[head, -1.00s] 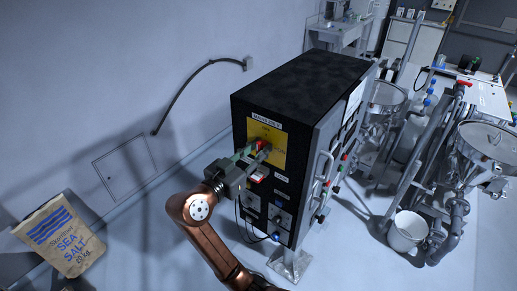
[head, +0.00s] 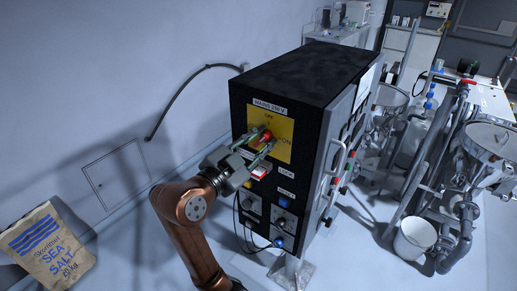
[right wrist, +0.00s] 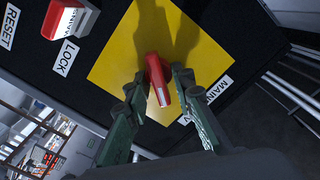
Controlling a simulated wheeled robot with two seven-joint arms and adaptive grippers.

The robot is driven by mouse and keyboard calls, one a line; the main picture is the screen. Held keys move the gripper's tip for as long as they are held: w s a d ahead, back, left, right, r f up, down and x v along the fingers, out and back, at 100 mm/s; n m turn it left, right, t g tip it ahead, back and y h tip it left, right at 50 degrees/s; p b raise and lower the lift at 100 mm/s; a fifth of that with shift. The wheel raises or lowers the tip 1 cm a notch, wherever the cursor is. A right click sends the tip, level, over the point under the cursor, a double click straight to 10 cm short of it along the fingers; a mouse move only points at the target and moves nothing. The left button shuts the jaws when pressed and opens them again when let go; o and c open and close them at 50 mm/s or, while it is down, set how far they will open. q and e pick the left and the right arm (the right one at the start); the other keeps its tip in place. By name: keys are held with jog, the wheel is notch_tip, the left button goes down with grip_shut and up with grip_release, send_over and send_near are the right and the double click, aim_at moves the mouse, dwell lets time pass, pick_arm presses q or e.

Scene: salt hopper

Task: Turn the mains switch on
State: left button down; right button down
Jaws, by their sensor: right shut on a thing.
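The mains switch is a red handle (head: 262,139) on a yellow plate (head: 284,128) near the top of the black cabinet's front. OFF is marked at the plate's top and ON at its right. My right gripper (head: 263,147) is shut on the handle, one finger on each side. In the right wrist view the red handle (right wrist: 158,80) sits between the green fingers, its white line facing down the picture. The handle looks slanted between OFF and ON; the exact angle is hard to tell. My left gripper is not in view.
Below the plate are a red and white lock part (head: 259,172), a blue button (head: 283,203) and knobs. A salt sack (head: 46,245) stands at the left by the wall. Steel hoppers (head: 490,150) and a white bucket (head: 414,238) stand at the right.

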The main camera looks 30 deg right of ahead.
jog(key=m+b, duration=0.2)
jog(key=m, duration=0.1)
jog(key=m+b, duration=0.2)
jog(key=b, duration=0.1)
jog(key=shift+f+m, duration=0.4)
jog(key=m+b, duration=0.2)
jog(key=m, duration=0.1)
jog(key=shift+b, duration=0.4)
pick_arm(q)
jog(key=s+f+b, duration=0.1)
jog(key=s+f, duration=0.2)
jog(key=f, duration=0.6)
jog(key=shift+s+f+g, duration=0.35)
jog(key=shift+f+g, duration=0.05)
pick_arm(e)
jog(key=shift+s+m, duration=0.1)
jog(key=shift+m, duration=0.8)
jog(key=shift+r, duration=0.1)
jog(key=c, duration=2)
grip_release()
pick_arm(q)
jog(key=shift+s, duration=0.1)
